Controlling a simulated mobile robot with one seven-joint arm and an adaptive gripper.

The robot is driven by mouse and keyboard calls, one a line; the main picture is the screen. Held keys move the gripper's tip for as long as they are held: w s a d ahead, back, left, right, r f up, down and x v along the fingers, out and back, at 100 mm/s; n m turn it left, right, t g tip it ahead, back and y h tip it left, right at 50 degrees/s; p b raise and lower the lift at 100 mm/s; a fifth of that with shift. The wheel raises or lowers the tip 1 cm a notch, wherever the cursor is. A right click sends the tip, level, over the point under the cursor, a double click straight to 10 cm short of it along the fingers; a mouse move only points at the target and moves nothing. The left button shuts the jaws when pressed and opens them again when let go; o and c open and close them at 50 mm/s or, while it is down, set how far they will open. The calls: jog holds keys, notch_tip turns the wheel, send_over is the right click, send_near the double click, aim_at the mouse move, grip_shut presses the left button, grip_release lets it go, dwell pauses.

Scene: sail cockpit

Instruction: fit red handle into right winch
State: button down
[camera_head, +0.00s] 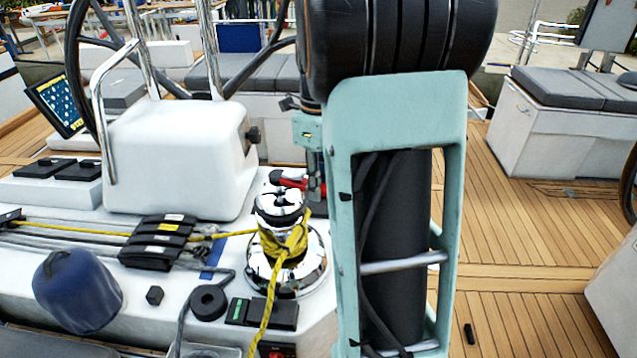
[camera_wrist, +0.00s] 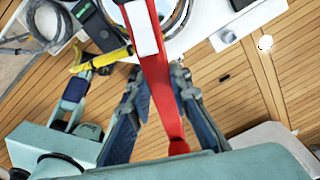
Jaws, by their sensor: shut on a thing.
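The winch (camera_head: 279,204) is shiny chrome with yellow rope wrapped around its drum, standing on the white coaming. It is the only winch I make out; its chrome edge shows at the top of the wrist view (camera_wrist: 190,28). The red handle (camera_wrist: 157,80) has a pale patch near its far end and runs between my gripper's fingers toward the winch. In the head view a short red part of the handle (camera_head: 290,182) shows just at the winch top. My gripper (camera_wrist: 158,88) is shut on the handle. Whether the handle sits in the socket is hidden.
A black rope clutch (camera_head: 157,241) and lines lie left of the winch. A blue-covered winch-like drum (camera_head: 77,290) stands at lower left. A white pedestal box (camera_head: 170,158) with a steel rail is behind. The teak deck (camera_head: 520,250) at right is mostly clear.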

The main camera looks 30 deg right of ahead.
jog(key=shift+f, duration=0.1)
jog(key=shift+f+b, duration=0.7)
jog(key=shift+f, duration=0.35)
jog(key=shift+f+b, duration=0.3)
jog(key=shift+f, duration=0.3)
dwell(0.4)
jog(key=c, duration=1.7)
grip_release()
jog(key=shift+o, duration=0.4)
jog(key=o, duration=0.4)
